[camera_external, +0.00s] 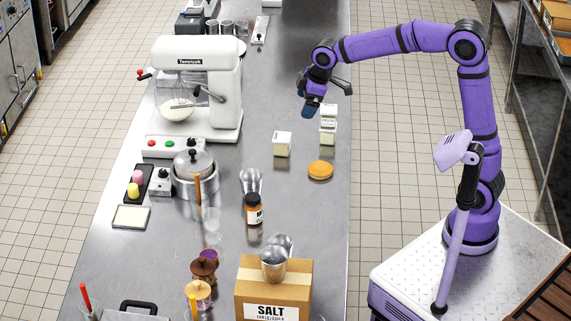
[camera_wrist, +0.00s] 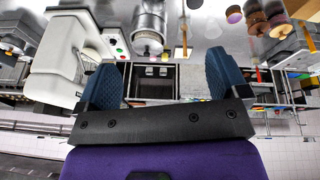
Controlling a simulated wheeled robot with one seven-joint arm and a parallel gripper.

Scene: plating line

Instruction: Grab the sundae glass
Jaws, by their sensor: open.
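My gripper (camera_external: 310,103) hangs in the air over the right side of the steel counter, well behind the glassware. In the wrist view its two blue fingers (camera_wrist: 164,74) are wide apart with nothing between them. A flared, shiny glass (camera_external: 251,180) stands mid-counter behind a brown jar. A clear tumbler-like glass (camera_external: 211,220) stands farther forward and to the left; a faint clear glass also shows at the top of the wrist view (camera_wrist: 212,29). I cannot tell for sure which is the sundae glass. The gripper touches neither.
A brown jar (camera_external: 254,211) stands close in front of the flared glass. A salt box (camera_external: 272,291) carries metal cups (camera_external: 273,264). A lidded pot (camera_external: 195,177) and a white mixer (camera_external: 197,85) are left. White cartons (camera_external: 282,145) and an orange disc (camera_external: 320,169) stand near my gripper.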

